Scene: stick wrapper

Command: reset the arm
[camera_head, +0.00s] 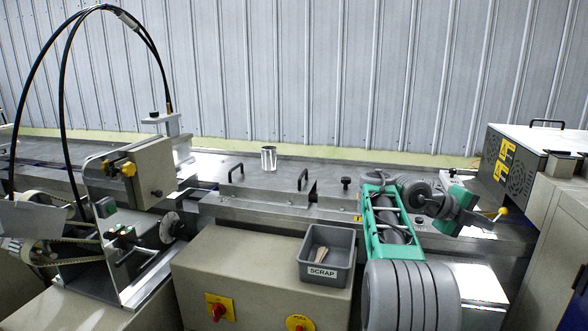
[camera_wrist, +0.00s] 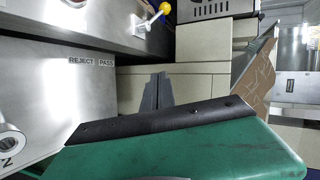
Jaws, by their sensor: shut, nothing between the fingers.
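My arm (camera_head: 386,215), green and grey, is folded at the right of the head view, over the front edge of the steel bench. Its wrist end reaches to the right, beside the yellow-knobbed lever (camera_head: 502,211). My gripper (camera_wrist: 157,92) shows in the wrist view as two dark grey fingers close together, with nothing between them. The green wrist body and its black strip fill the lower part of that view and hide what lies behind. The fingers appear apart from the surfaces around them.
A grey SCRAP bin (camera_head: 327,257) holding a few thin pieces stands left of my arm. A metal cup (camera_head: 268,158) stands on the bench (camera_head: 225,205). A vented machine (camera_head: 515,165) is at right. A REJECT/PASS label (camera_wrist: 91,62) is at left in the wrist view.

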